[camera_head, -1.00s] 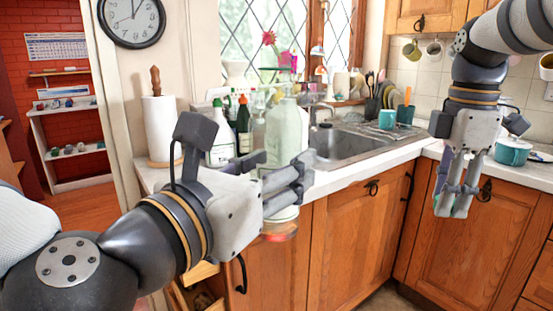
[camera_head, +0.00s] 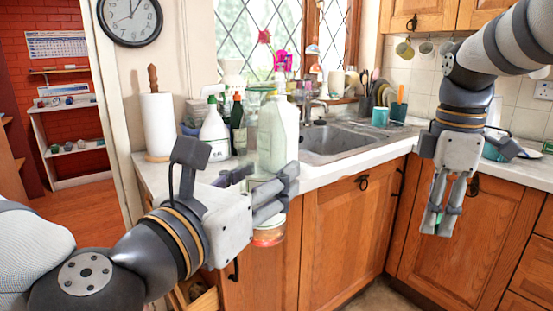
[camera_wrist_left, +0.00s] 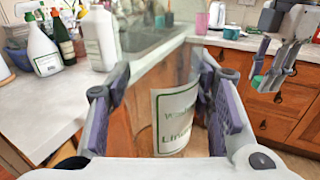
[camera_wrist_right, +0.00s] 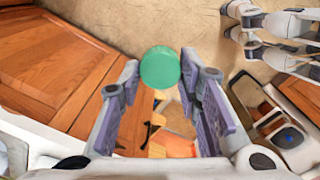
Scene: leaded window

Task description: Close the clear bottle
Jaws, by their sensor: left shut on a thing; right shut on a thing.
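The clear bottle (camera_wrist_left: 176,118), see-through with a white label with green print, stands upright between the fingers of my left gripper (camera_wrist_left: 165,100), which is shut on it. In the head view my left gripper (camera_head: 283,192) holds it in front of the counter, and its reddish lower end (camera_head: 268,236) shows below the fingers. Its top is hard to make out. My right gripper (camera_head: 437,228) is shut on a round green cap (camera_wrist_right: 160,67), seen at its fingertips in the right wrist view. The cap is well to the right of the bottle, apart from it.
A large whitish jug (camera_head: 278,135), a spray bottle (camera_head: 214,133) and a dark green bottle (camera_head: 238,125) stand on the counter behind my left gripper. The sink (camera_head: 335,142) is behind. Wooden cabinets (camera_head: 345,235) stand below. The space between my grippers is clear.

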